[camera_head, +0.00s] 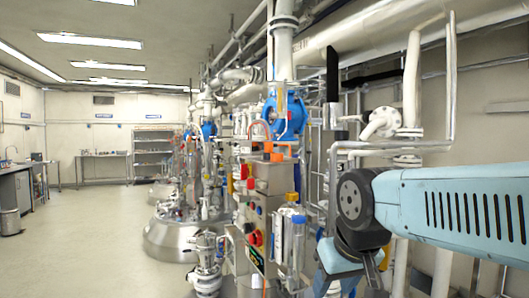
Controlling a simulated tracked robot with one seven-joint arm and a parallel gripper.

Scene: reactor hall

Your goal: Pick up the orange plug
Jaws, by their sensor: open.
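An orange plug-like piece (277,148) sits at the top of the metal equipment box in the middle of the picture. A second, smaller orange piece (292,197) shows lower down, near blue-capped clear cylinders. I cannot tell for sure which is the orange plug. My light blue arm comes in from the right and bends down at a black joint. My gripper (348,280) is at its lower end, to the right of and below both orange pieces, apart from them. It is open; its tips are hard to make out at the bottom edge.
The metal control box (251,212) with buttons stands mid-picture among dense pipes and valves. A blue valve body (287,116) is above it. Steel vessels (170,238) stand to its left. The floor (90,235) at left is clear, with a bench (18,185) along the far left.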

